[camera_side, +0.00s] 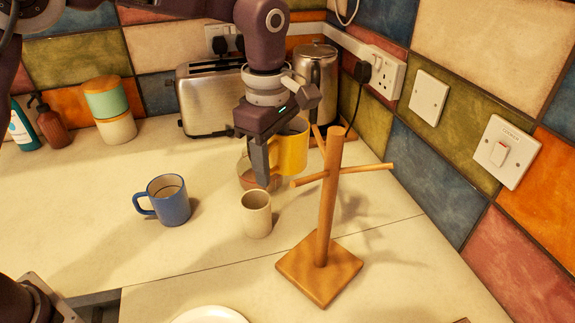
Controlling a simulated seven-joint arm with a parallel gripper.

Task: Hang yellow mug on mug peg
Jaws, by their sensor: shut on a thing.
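The yellow mug (292,153) is held up off the counter, behind and to the left of the wooden mug stand's post in the picture. My gripper (268,178) is shut on it at its left side; the exact grip and the mug's handle are hard to make out. The mug stand (326,205) stands upright on a square wooden base, with pegs sticking out to the left, the right and the back. The left peg (308,180) shows just below and in front of the mug. I cannot tell whether they touch.
A blue mug (170,204) and a beige cup (256,214) stand on the counter left of the stand. A toaster (205,98) and a metal kettle (318,75) are behind. A plate (210,315) is at the front edge. The tiled wall with sockets (385,72) bounds the right.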

